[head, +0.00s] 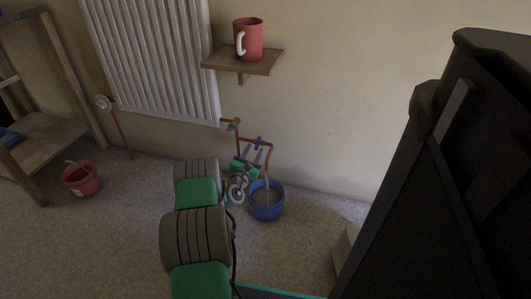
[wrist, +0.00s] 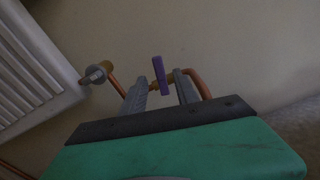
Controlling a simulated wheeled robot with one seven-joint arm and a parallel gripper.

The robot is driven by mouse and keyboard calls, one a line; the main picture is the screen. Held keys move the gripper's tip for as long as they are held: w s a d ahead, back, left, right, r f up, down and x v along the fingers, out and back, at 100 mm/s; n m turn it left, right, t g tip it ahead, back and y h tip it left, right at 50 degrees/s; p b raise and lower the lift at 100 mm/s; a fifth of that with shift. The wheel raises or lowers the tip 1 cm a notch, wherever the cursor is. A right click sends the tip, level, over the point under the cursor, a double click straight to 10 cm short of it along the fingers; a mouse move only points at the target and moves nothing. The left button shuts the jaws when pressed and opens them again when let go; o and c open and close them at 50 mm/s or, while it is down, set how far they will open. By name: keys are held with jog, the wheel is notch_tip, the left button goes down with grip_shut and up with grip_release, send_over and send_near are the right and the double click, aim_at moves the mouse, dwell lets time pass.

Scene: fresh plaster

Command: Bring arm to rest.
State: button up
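My arm reaches forward from the bottom of the head view, in green and ribbed grey segments. My gripper (head: 258,156) is near the copper pipe (head: 268,152) low on the wall, under the shelf. In the wrist view, the two grey fingers of my gripper (wrist: 161,84) stand apart with a gap between them. A purple lever (wrist: 160,75) shows in that gap, and neither finger seems to press on it. It also shows in the head view (head: 258,143). I cannot tell how far beyond the fingertips it is.
A radiator (head: 150,60) hangs on the wall at left. A blue bucket (head: 267,212) is on the floor below the pipe. A red bucket (head: 82,180) and a wooden rack (head: 48,143) are at left.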

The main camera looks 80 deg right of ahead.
aim_at(258, 142)
jog(key=d+b, duration=0.1)
jog(key=d, duration=0.4)
jog(key=shift+s, duration=0.2)
grip_shut()
jog(key=shift+w, duration=0.1)
jog(key=n, duration=0.1)
jog(key=w+n, duration=0.1)
jog(key=n, duration=0.1)
grip_release()
